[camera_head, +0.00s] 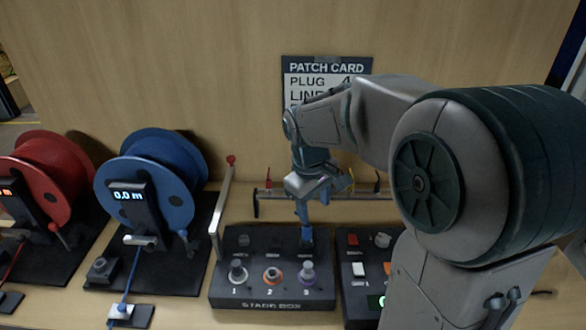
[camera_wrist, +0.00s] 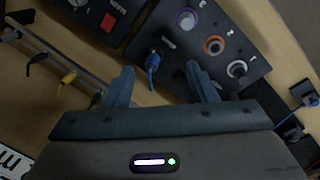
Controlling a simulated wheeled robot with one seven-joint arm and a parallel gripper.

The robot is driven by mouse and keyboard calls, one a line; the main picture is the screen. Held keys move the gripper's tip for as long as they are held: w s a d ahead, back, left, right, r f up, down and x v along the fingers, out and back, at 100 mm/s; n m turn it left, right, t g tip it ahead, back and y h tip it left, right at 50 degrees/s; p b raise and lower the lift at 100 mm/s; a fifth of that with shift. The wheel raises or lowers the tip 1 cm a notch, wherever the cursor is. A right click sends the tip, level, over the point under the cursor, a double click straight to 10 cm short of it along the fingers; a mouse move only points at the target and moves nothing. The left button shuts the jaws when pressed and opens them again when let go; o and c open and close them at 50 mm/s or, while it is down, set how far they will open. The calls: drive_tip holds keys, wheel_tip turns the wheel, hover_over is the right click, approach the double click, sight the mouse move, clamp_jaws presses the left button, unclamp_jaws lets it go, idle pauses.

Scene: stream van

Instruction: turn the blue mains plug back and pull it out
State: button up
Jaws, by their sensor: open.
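The blue mains plug (camera_head: 307,236) sits in a socket at the back right of the black stage box (camera_head: 232,290). In the wrist view the blue plug (camera_wrist: 152,62) shows with its short cable, in the dark socket between my two fingers. My gripper (camera_head: 303,208) is above the plug, pointing down. In the wrist view my gripper (camera_wrist: 160,68) is open, one finger on each side of the plug, with visible gaps. I cannot tell how deep the fingertips reach around it.
Sockets or knobs numbered 1 to 3 (camera_head: 272,275) line the stage box front. A switch box (camera_head: 352,269) stands to the right. A blue cable reel (camera_head: 160,180) and a red reel (camera_head: 50,175) stand left. A rail with hanging cables (camera_wrist: 70,77) lies behind. A patch card (camera_head: 327,68) is on the wall.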

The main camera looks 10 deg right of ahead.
sight(307, 229)
drive_tip(key=w+f+n+y, duration=0.1)
drive_tip(key=w+f+n, duration=0.25)
drive_tip(key=w, duration=0.45)
drive_tip(key=shift+m+g, duration=0.3)
drive_tip(key=shift+m, duration=0.05)
drive_tip(key=f, duration=1.3)
drive_tip(key=shift+s+d+f, duration=0.2)
drive_tip(key=shift+d+f, duration=0.05)
drive_tip(key=shift+f, duration=0.05)
clamp_jaws()
